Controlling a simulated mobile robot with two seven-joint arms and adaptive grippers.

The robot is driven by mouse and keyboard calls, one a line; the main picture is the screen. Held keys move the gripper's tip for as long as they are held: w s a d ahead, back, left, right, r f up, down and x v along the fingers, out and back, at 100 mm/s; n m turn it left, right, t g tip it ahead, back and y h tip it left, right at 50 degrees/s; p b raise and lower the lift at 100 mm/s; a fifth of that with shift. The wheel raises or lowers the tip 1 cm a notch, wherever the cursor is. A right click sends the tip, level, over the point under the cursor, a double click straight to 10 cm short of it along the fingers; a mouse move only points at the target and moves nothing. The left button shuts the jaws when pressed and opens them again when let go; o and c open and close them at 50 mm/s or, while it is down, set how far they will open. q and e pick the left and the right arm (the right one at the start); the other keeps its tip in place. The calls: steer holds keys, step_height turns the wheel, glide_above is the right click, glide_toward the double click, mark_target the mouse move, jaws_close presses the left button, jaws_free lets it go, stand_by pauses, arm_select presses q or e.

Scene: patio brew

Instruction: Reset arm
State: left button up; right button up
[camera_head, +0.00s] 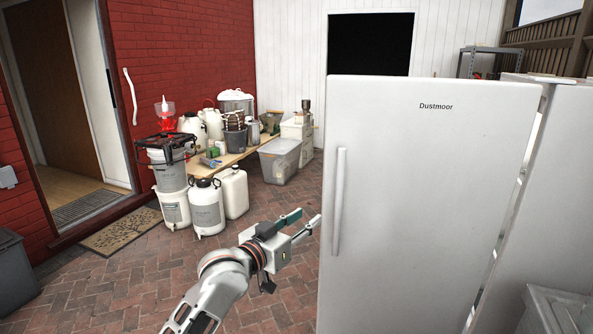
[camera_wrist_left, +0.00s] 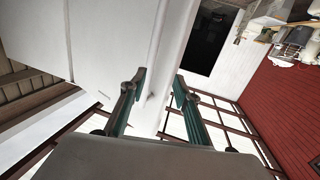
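My left gripper (camera_head: 309,219) reaches in from the bottom of the head view, with its fingertips near the left edge of the white Dustmoor fridge (camera_head: 430,180). The fridge has a long vertical handle (camera_head: 339,200) on its left side. In the left wrist view the two green-and-dark fingers (camera_wrist_left: 160,80) stand apart with nothing held. A pale vertical bar or edge, probably the handle, runs behind the gap between them; I cannot tell whether they touch it. My right gripper is in neither view.
A low wooden bench (camera_head: 222,161) carries several brewing vessels. White jugs (camera_head: 206,208) and a grey bin (camera_head: 280,160) stand on the brick floor beside it. A doormat (camera_head: 122,232) lies by the doorway at left. The brick floor (camera_head: 120,290) at front left is clear.

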arm_select(q)
steer(key=s+a+f+n+y, duration=0.1)
steer(key=s+a+f+y, duration=0.2)
steer(key=f, duration=0.5)
steer(key=s+a+f+n, duration=0.1)
steer(key=s+a+f, duration=0.25)
steer(key=f, duration=0.45)
steer(key=s+a+f+g+y, duration=0.1)
steer(key=s+a+f, duration=0.4)
steer(key=s+f, duration=0.3)
steer(key=s+a+f+g+y, duration=0.1)
steer(key=s+a+f+y, duration=0.1)
steer(key=s+a+f, duration=0.4)
steer(key=s+a+f+y, duration=0.2)
steer(key=s+a+f, duration=0.4)
steer(key=s+f, duration=0.4)
steer(key=s, duration=0.5)
steer(key=shift+a+n+g, duration=0.25)
steer(key=shift+n+g, duration=0.15)
steer(key=shift+w, duration=0.1)
steer(key=shift+w+d, duration=0.1)
steer(key=shift+w, duration=0.05)
steer(key=shift+c, duration=0.5)
